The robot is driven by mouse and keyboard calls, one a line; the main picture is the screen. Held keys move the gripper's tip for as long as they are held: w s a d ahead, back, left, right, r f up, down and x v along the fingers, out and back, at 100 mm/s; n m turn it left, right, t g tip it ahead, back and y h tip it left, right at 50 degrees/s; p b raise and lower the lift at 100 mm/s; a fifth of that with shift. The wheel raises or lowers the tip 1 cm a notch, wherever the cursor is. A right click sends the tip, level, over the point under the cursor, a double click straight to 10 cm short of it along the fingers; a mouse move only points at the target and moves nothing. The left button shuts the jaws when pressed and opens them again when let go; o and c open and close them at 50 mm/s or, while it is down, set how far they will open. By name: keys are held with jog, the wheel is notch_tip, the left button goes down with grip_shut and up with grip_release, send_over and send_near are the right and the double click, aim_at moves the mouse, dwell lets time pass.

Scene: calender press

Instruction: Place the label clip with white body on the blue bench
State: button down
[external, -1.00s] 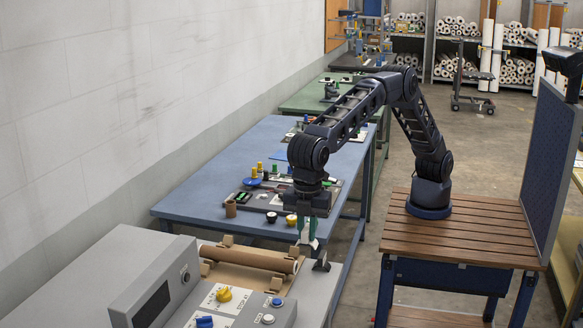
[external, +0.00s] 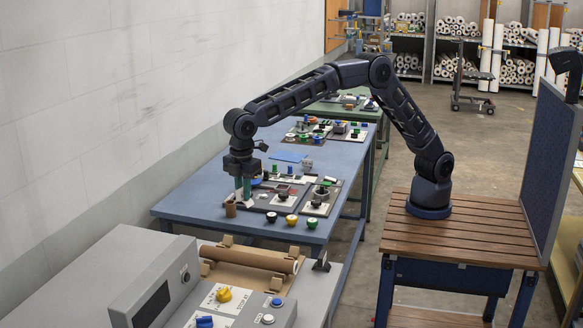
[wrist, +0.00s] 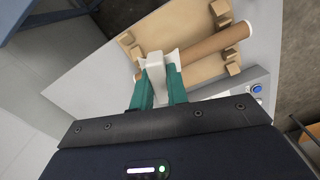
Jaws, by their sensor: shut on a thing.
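The clip sticks out past the fingertips. In the external view I cannot make out the clip at the fingers. Behind the clip, the wrist view shows the brown roll (wrist: 212,46) on its tan cradle.
On the bench near my gripper lie dark trays (external: 280,197) with several small parts. The bench's left near corner looks bare.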

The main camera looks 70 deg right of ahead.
jog(key=w+d+m, duration=0.2)
jog(key=w+d, duration=0.5)
jog(key=d, duration=0.6)
jog(key=w+d+m, duration=0.1)
jog(key=w+d, duration=0.6)
jog(key=d, duration=0.7)
jog(key=w+d+m, duration=0.2)
jog(key=w+d, duration=0.4)
jog(key=d, duration=0.7)
jog(key=w+d+f+m, duration=0.1)
jog(key=w+d+m, duration=0.1)
jog(key=d, duration=1.6)
jog(key=s+d+m, duration=0.2)
jog(key=s+d, duration=0.1)
jog(key=d, duration=1.5)
jog(key=m, duration=0.6)
send_over(334, 153)
jog(key=f, duration=2.2)
jog(key=shift+s+a, duration=0.15)
jog(key=shift+a, duration=0.15)
jog(key=shift+f, duration=0.1)
